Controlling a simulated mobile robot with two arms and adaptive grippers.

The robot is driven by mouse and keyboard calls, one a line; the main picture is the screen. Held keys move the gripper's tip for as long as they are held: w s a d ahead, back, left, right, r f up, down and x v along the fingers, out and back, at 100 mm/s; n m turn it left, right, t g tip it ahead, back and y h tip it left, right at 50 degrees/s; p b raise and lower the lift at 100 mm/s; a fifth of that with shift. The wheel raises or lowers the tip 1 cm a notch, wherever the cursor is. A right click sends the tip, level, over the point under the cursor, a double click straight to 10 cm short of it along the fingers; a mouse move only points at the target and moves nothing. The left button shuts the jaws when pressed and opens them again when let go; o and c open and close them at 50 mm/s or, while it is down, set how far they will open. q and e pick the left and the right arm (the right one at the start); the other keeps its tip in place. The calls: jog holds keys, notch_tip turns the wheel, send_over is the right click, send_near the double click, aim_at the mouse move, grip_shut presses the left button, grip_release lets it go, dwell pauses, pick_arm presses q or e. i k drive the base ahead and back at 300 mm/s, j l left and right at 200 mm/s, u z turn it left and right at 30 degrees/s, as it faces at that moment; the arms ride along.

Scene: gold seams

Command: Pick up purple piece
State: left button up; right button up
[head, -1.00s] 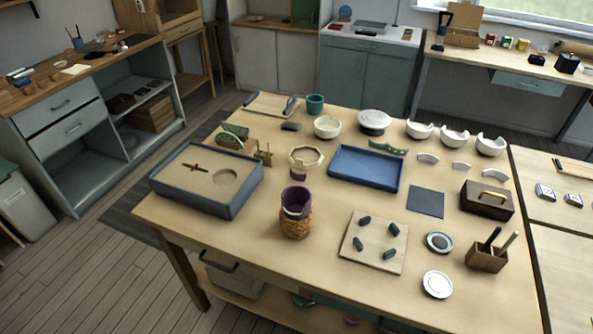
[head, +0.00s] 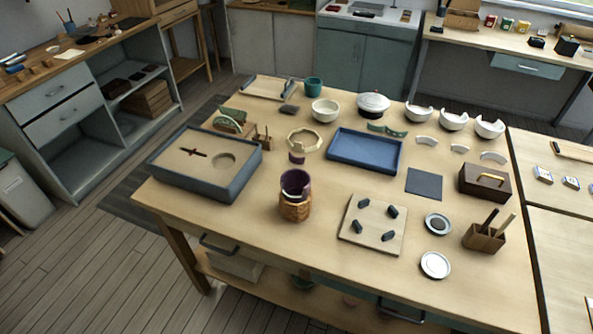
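A purple cup-like piece (head: 296,181) with a broken-looking, notched rim stands upright in a woven tan holder (head: 294,209) near the front middle of the table. Its lower part is hidden by the holder. A smaller purple piece (head: 296,158) shows just below a pale ring (head: 304,139) behind it; I cannot tell how the two are joined. Neither of my grippers is in view.
The wooden table (head: 230,232) holds a grey sand tray (head: 217,191) at left, a blue tray (head: 365,170), a peg board (head: 349,235), a brush holder (head: 481,238) and a brown box (head: 485,182). Several white bowls stand at the back. The table's front left is clear.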

aim_at(295, 159)
jog(key=i+j, duration=0.1)
jog(key=j, duration=0.15)
jog(key=i+j+z, duration=0.15)
jog(key=j+z, duration=0.2)
jog(key=j, duration=0.3)
jog(key=i+j+z, duration=0.1)
jog(key=j+z, duration=0.25)
jog(key=j, duration=0.3)
